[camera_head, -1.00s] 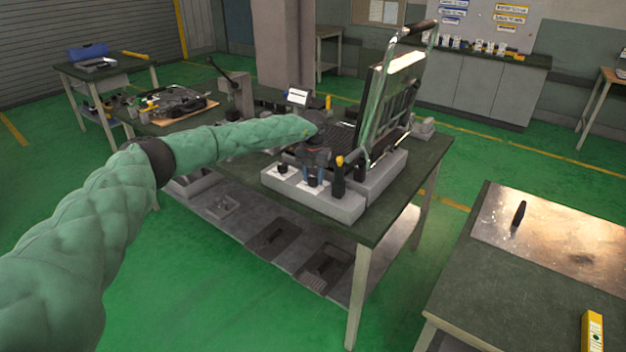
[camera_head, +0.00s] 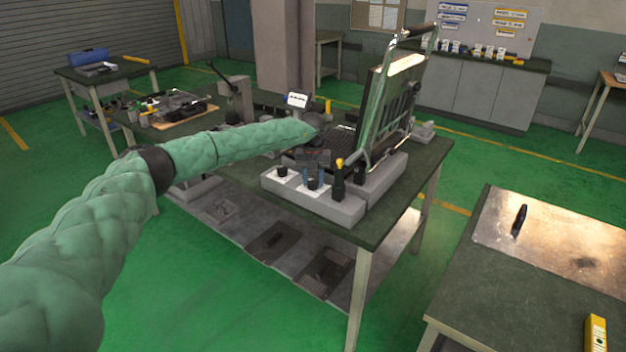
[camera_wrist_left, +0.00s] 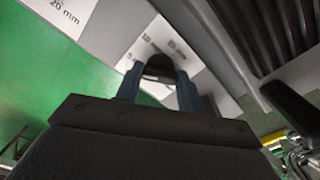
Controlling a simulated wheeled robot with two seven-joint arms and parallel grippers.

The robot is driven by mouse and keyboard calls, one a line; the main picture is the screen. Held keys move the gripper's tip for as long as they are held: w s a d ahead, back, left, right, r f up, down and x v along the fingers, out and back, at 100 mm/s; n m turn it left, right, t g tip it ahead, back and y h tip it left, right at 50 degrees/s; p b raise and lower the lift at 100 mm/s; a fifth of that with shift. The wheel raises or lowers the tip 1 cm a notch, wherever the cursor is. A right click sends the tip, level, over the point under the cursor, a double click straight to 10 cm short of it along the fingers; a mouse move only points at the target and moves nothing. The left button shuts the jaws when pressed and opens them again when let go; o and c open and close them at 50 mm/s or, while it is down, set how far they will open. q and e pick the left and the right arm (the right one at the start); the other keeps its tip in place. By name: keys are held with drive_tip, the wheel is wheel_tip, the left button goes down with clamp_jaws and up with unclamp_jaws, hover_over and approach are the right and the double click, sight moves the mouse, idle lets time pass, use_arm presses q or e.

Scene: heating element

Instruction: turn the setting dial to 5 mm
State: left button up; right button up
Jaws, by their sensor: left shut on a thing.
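The setting dial is a dark knob (camera_wrist_left: 158,68) on a white plate with small printed numbers, seen in the left wrist view. In the head view, its plate (camera_head: 313,189) is on the front of the grey machine base (camera_head: 343,210). My left gripper (camera_head: 313,182) reaches down over the dial from behind. Its two blue-grey fingers (camera_wrist_left: 158,82) are shut on the dial, one on each side. The fingers hide part of the dial, and I cannot tell which number it points to. My right gripper is not in view.
A second black knob (camera_head: 282,172) is left of the dial. A black lever with a yellow top (camera_head: 339,178) stands close on the right. The raised lid frame (camera_head: 385,100) rises behind it. A side table (camera_head: 480,265) is at the right.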

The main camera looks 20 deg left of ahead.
use_arm(q)
drive_tip(key=o, duration=1)
drive_tip(key=shift+w, duration=0.1)
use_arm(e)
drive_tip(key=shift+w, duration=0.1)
use_arm(q)
drive_tip(key=shift+r, duration=0.5)
wheel_tip(320, 180, up, 6)
drive_tip(key=shift+f+b, duration=0.1)
drive_tip(key=shift+b, duration=0.9)
drive_tip(key=shift+r, duration=0.5)
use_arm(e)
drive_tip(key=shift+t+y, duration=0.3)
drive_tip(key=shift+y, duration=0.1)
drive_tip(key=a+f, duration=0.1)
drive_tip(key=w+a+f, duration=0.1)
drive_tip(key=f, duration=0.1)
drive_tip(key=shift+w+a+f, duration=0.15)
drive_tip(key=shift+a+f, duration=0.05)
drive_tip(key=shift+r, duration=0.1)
